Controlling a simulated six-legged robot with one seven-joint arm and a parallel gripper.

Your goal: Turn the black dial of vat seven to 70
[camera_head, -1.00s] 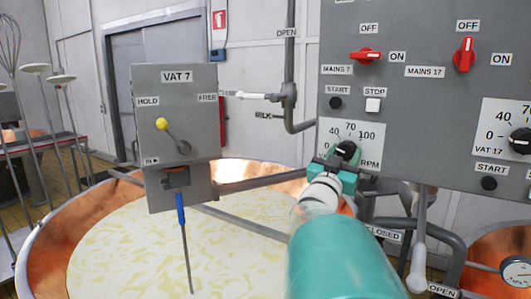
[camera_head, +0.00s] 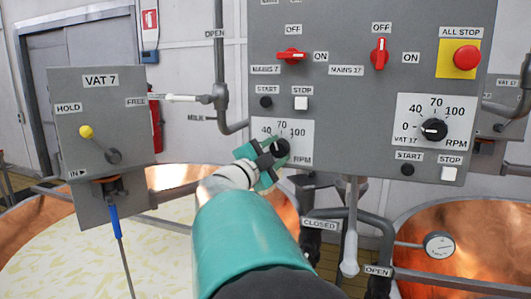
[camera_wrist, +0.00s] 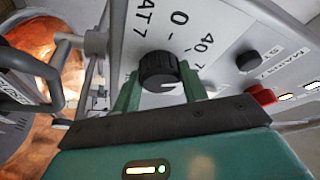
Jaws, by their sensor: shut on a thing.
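The black dial of vat seven (camera_head: 281,147) is on a white scale plate (camera_head: 302,130) marked 40, 70, 100 and RPM, low on the grey control panel. My gripper (camera_head: 268,158) reaches it from the lower left and is shut on it. In the wrist view the black dial (camera_wrist: 158,68) sits between the two green fingers (camera_wrist: 160,92), with the VAT 7 lettering and 0 beside it. The arm and gripper hide the left part of the scale in the head view. I cannot read where the dial points.
The red MAINS 7 switch (camera_head: 291,56) is turned towards ON; the red MAINS 17 switch (camera_head: 380,54) stands upright towards OFF. START (camera_head: 266,102) and STOP (camera_head: 301,103) buttons sit just above the dial. The VAT 17 dial (camera_head: 434,129) and ALL STOP button (camera_head: 467,57) are at right.

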